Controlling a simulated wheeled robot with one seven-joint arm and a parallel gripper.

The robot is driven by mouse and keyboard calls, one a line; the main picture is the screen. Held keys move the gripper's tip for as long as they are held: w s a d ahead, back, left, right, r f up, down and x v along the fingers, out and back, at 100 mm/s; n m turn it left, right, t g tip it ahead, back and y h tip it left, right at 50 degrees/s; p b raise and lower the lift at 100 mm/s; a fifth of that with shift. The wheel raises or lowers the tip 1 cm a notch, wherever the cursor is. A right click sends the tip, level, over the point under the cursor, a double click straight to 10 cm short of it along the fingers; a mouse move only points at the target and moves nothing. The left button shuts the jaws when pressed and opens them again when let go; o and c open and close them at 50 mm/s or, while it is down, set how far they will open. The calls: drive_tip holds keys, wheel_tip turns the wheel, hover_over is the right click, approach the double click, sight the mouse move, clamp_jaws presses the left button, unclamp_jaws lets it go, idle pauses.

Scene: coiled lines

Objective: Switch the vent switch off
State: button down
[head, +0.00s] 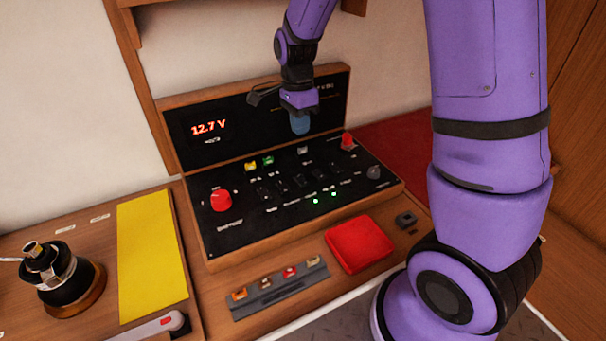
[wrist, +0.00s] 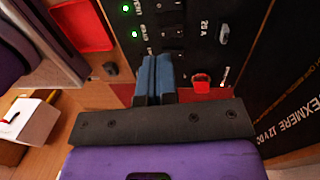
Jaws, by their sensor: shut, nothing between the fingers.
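The black switch panel (head: 285,185) carries a row of small black rocker switches (head: 298,180), and the wrist view shows some of them (wrist: 172,32) close up. Two green lamps (head: 315,201) glow below the right part of the row; they also glow in the wrist view (wrist: 133,34). I cannot read the switch labels well enough to tell which one is the vent switch. My gripper (head: 300,124) is above the rear right part of the panel, its blue fingers together and empty. In the wrist view the fingers (wrist: 154,75) cover part of the panel.
A red knob (head: 220,200) is at the panel's left and a red-topped part (head: 347,140) at its rear right. The upright display board (head: 225,120) reads 12.7 V behind. A red tray (head: 359,244), a fuse strip (head: 278,287) and a yellow mat (head: 150,255) lie in front and left.

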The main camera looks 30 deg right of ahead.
sight(301, 179)
drive_tip(key=shift+w+f, duration=0.15)
drive_tip(key=shift+f, duration=0.2)
drive_tip(key=f, duration=0.4)
drive_tip(key=s+f, duration=0.1)
drive_tip(key=f, duration=0.8)
drive_tip(key=shift+s+f, duration=0.35)
drive_tip(key=shift+f, duration=0.05)
drive_tip(key=shift+s+f, duration=0.15)
drive_tip(key=shift+f, duration=0.05)
drive_tip(key=shift+w+r, duration=0.2)
drive_tip(key=shift+w, duration=0.65)
